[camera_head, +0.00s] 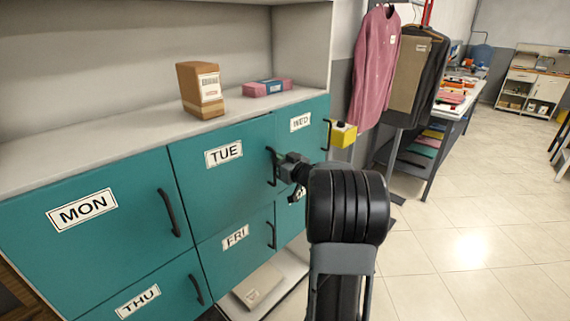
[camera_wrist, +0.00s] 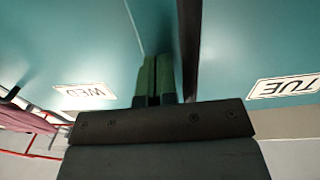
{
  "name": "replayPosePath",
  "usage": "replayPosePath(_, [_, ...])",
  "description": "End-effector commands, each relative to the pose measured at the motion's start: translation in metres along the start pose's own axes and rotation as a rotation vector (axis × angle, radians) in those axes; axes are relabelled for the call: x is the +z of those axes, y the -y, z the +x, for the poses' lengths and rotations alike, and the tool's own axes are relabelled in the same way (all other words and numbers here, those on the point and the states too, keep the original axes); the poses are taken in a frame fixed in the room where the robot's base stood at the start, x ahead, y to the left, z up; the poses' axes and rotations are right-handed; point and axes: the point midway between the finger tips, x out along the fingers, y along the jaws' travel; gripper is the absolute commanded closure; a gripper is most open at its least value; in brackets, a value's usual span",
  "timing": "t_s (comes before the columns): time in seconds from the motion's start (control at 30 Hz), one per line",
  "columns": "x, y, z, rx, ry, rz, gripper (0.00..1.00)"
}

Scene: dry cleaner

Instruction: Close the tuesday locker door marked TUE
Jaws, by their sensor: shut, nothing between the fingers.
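The teal TUE door (camera_head: 215,185) is the upper middle door of the locker block, with a white TUE label and a black handle (camera_head: 271,167) at its right edge. It looks about in line with the doors around it; I cannot tell whether it is fully flush. In the wrist view the TUE door (camera_wrist: 250,50) is on the right, upside down, beside a dark vertical strip. My gripper (camera_head: 284,171) is shut and empty, at the TUE door's right edge by the handle. Its fingers (camera_wrist: 154,80) also show in the wrist view; contact is unclear.
The MON door (camera_head: 110,235), WED door (camera_head: 303,140), FRI door (camera_head: 240,255) and THU door (camera_head: 150,290) surround it. A brown box (camera_head: 200,90) and a pink package (camera_head: 267,88) sit on top. Hanging clothes (camera_head: 377,65) are at right. The tiled floor at right is clear.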

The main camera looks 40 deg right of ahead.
Motion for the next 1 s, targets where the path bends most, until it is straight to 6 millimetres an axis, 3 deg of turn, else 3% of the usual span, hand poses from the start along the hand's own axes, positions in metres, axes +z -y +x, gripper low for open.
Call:
replayPosePath(0.43, [0.0,0.0,0.003,0.0,0.0,0.001,1.0])
replayPosePath(0.7, [-0.001,-0.001,0.033,-0.002,0.001,0.002,1.0])
replayPosePath(1.0, [-0.002,0.001,0.035,-0.005,-0.005,0.0,1.0])
